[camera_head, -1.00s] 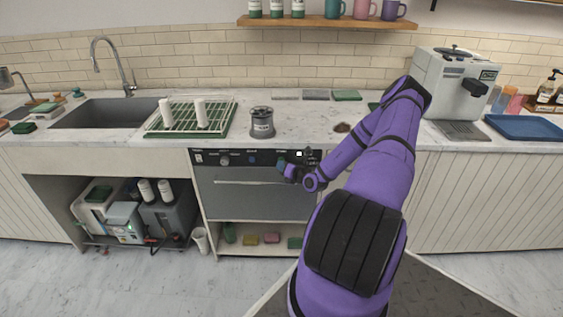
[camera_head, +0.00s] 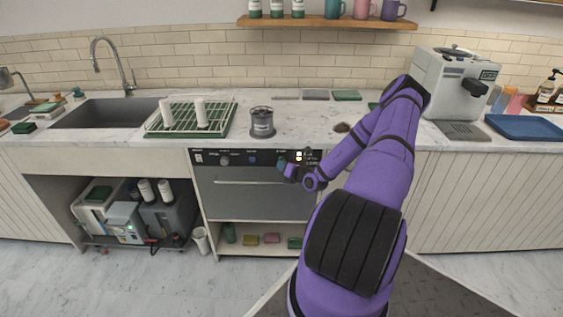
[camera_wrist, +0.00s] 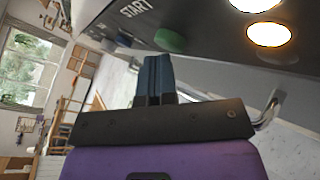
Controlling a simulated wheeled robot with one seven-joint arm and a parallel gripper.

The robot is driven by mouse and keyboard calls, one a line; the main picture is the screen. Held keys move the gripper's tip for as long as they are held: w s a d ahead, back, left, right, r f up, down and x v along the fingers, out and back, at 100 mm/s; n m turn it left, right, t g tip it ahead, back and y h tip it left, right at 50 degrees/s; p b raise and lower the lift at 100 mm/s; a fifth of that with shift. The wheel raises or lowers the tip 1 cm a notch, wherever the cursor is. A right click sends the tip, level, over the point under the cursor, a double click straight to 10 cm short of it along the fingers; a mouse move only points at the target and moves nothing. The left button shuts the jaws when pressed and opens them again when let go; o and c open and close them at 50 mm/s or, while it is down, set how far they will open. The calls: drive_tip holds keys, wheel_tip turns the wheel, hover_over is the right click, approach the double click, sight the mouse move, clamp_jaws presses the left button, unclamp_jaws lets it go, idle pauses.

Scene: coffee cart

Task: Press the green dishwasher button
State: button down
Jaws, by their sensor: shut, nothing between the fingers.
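The dishwasher (camera_head: 262,200) sits under the counter, with a dark control panel (camera_head: 211,159) along its top. The green button (camera_wrist: 170,40) shows in the wrist view beside the white START label (camera_wrist: 137,7). My gripper (camera_wrist: 155,60) is shut and empty, its dark blue fingertips just below the button in the picture. I cannot tell whether they touch it. In the head view, my gripper (camera_head: 283,164) is at the right half of the panel and hides the button. Two round indicators (camera_wrist: 268,33) glow on the panel near the button.
The dishwasher handle (camera_head: 243,183) runs below the panel. The coffee machine (camera_head: 452,84) is at the right.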

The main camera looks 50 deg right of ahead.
drive_tip(key=shift+s+a, duration=0.45)
drive_tip(key=shift+a, duration=0.05)
drive_tip(key=shift+s+a, duration=1.65)
drive_tip(key=shift+a, duration=0.3)
